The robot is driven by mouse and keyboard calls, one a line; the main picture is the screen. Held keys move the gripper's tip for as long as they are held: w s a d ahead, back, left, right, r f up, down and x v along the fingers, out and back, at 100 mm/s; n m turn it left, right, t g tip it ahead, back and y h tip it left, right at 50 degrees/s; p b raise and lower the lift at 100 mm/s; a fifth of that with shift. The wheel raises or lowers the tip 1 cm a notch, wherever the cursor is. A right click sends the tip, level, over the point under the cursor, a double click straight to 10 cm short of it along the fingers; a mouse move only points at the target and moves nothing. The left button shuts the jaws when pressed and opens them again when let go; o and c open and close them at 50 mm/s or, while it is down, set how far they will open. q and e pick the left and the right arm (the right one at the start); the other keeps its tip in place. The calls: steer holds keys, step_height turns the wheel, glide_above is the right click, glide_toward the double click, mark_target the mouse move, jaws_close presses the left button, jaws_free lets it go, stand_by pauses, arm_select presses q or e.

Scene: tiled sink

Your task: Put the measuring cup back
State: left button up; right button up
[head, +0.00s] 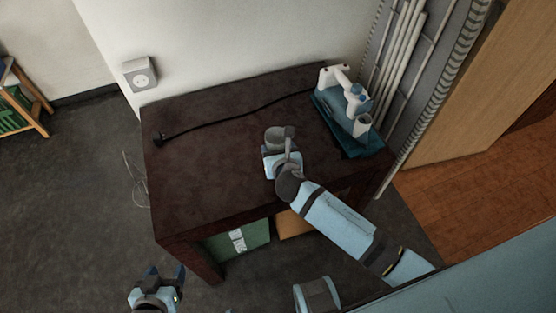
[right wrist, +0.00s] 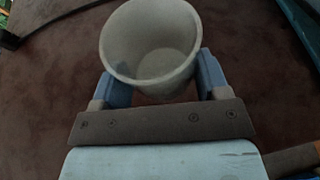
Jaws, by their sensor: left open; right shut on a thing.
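The measuring cup (head: 275,136) is a plain pale grey cup, over the middle of the dark table in the head view. My right gripper (head: 282,150) is shut on it. In the right wrist view the cup (right wrist: 150,45) stands between the two blue fingers, its open mouth facing the camera and looking empty. I cannot tell whether its base touches the table. My left gripper (head: 165,272) is open and empty, low at the left in front of the table, away from the cup.
The dark brown table (head: 200,190) is mostly bare. A teal tray (head: 372,148) with white items (head: 335,76) sits at its right end. A black cable (head: 230,113) runs along the back near the wall. A green box (head: 240,240) is under the table.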

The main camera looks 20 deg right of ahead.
step_height(320, 180, down, 4)
steer(key=shift+f+b, duration=0.2)
steer(key=shift+b, duration=0.4)
steer(key=o, duration=1)
steer(key=shift+f, duration=0.1)
